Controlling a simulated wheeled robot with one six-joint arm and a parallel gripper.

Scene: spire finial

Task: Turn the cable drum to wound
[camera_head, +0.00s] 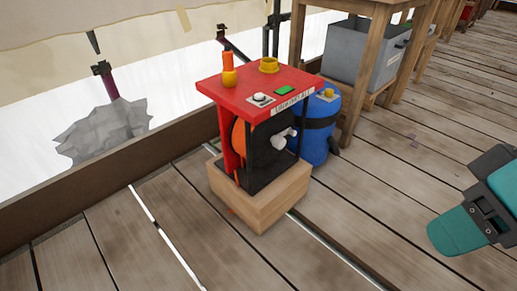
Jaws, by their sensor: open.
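The cable drum (239,138) is an orange round reel, partly hidden inside a red-topped unit. A black panel (262,157) covers the unit's near right side. A pale grey crank-like handle (284,138) sticks out from this panel. The unit stands upright on a light wooden block. A label strip on the front edge of its red top is too small to read with certainty. A teal and dark part of my arm (456,232) enters at the right edge, well apart from the drum and handle. My gripper's fingertips cannot be made out.
The red top (262,84) carries an orange-yellow peg, a yellow ring, a white button and a green patch. A blue canister (320,130) stands close behind on the right. A wooden table (352,90) and a grey bin are farther back. Plank floor in front is clear.

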